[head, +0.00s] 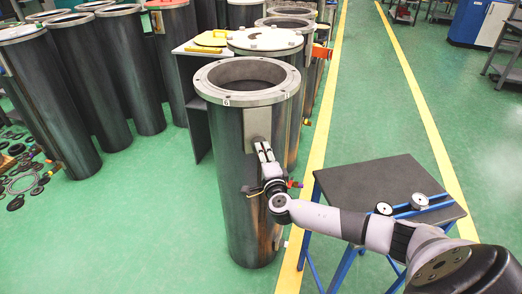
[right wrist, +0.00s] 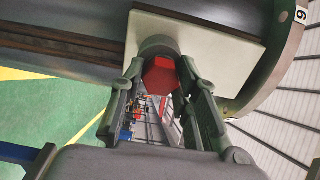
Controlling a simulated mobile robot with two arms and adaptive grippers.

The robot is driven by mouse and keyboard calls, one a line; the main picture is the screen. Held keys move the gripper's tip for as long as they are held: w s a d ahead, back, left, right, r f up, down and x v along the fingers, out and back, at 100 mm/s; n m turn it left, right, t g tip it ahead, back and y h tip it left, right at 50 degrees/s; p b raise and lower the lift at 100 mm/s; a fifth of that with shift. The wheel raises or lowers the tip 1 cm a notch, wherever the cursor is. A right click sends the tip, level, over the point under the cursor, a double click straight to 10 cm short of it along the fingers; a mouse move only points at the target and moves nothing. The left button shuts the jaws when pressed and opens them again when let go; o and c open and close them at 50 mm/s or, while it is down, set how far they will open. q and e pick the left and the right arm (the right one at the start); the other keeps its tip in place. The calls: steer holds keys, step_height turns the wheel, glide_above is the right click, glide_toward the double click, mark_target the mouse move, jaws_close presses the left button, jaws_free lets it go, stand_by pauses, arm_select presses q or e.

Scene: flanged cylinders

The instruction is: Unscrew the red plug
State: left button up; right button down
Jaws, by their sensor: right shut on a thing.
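A tall dark flanged cylinder (head: 232,180) stands upright in the middle of the head view. A pale plate (right wrist: 207,57) on its side carries a round grey fitting with the red plug (right wrist: 162,77) at its centre. My right gripper (head: 264,150) reaches the cylinder's upper side from the right. In the right wrist view its fingers lie on either side of the red plug, shut on it. The plug still sits at the fitting. In the head view the plug is hidden by the gripper. My left gripper is not in view.
A small dark-topped table (head: 385,178) with blue legs stands right of the cylinder, under my right arm. Other cylinders (head: 85,85) crowd behind and left. Rings and small parts (head: 22,180) lie on the floor at far left. Green floor is clear at front left.

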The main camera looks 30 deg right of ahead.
steer(key=shift+p+v, duration=1.25)
steer(key=shift+v, duration=0.55)
steer(key=shift+w+a, duration=0.1)
steer(key=p+v, duration=0.2)
steer(key=v, duration=0.1)
